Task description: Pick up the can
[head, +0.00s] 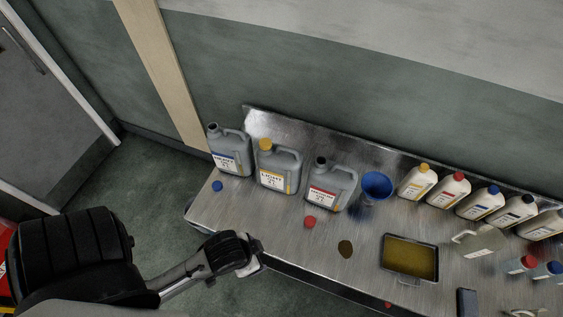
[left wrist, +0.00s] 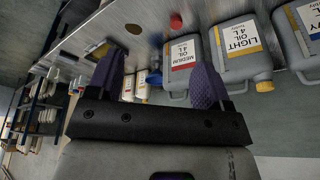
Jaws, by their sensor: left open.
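Three grey cans stand along the left part of the metal table (head: 283,233): a blue-label can (head: 228,150), a yellow-label "Light" can (head: 279,165) with a yellow cap, and a red-label can (head: 331,184). The blue-label and red-label cans have no cap on. My left gripper (head: 252,255) is at the table's front edge, empty and apart from the cans. In the left wrist view its fingers (left wrist: 157,82) are open, with the "Medium Oil" can (left wrist: 181,60) behind the right finger. The "Light Oil" can (left wrist: 240,45) is right of it. My right gripper is not in view.
A blue funnel (head: 376,186), an oil-filled tray (head: 409,258) and a row of white bottles (head: 447,190) occupy the table's right side. A loose blue cap (head: 217,186), a red cap (head: 310,222) and a brown spot (head: 345,248) lie near the cans. A wall (head: 350,110) stands behind.

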